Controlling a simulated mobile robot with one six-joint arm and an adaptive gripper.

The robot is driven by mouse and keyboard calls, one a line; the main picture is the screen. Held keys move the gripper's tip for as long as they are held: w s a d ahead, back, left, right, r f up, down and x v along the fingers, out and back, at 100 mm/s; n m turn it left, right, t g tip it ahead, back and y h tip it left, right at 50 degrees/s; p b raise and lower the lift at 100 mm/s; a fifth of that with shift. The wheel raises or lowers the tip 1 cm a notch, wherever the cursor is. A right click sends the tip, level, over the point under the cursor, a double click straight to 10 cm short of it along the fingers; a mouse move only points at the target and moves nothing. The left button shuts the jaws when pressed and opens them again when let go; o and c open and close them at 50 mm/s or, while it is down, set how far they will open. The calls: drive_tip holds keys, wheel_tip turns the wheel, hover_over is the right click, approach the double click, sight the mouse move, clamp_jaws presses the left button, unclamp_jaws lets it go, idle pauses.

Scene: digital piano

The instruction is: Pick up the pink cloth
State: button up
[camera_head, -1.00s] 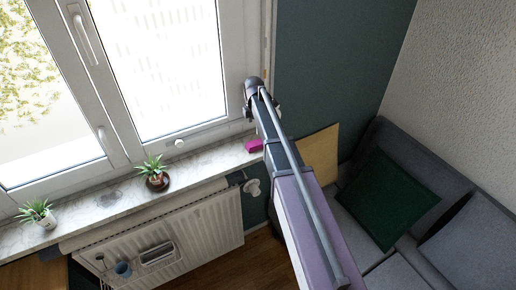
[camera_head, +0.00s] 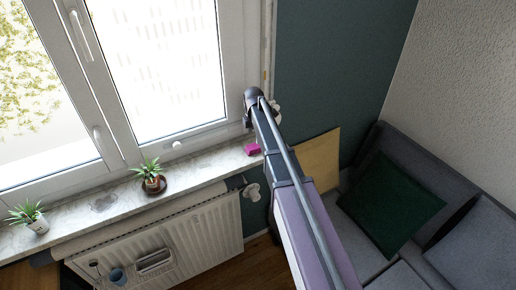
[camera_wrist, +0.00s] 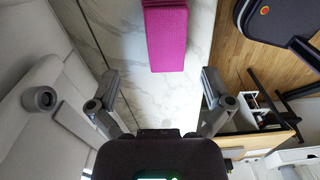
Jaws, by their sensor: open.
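The pink cloth (camera_head: 252,149) lies folded on the right end of the marble windowsill (camera_head: 205,168), beside my arm. In the wrist view the cloth (camera_wrist: 165,35) is a flat magenta block at the top centre, cut off by the frame edge. My gripper (camera_wrist: 160,82) is open and empty in the wrist view, its two fingers spread wide to either side. The cloth lies beyond the fingertips, roughly in line with the gap between them, and apart from them. In the head view my arm hides the fingers.
Potted plants (camera_head: 152,180) and (camera_head: 30,217) stand on the sill to the left. The window (camera_head: 175,65) rises behind it and a radiator (camera_head: 170,240) hangs below. A grey sofa (camera_head: 440,240) with a green cushion (camera_head: 390,205) is at the right.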

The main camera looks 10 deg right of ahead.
sight(254, 145)
drive_tip(key=shift+f, duration=0.1)
drive_tip(key=shift+s+f+b, duration=0.1)
drive_tip(key=shift+f+b, duration=2.45)
drive_tip(key=shift+b, duration=0.05)
drive_tip(key=c, duration=1.1)
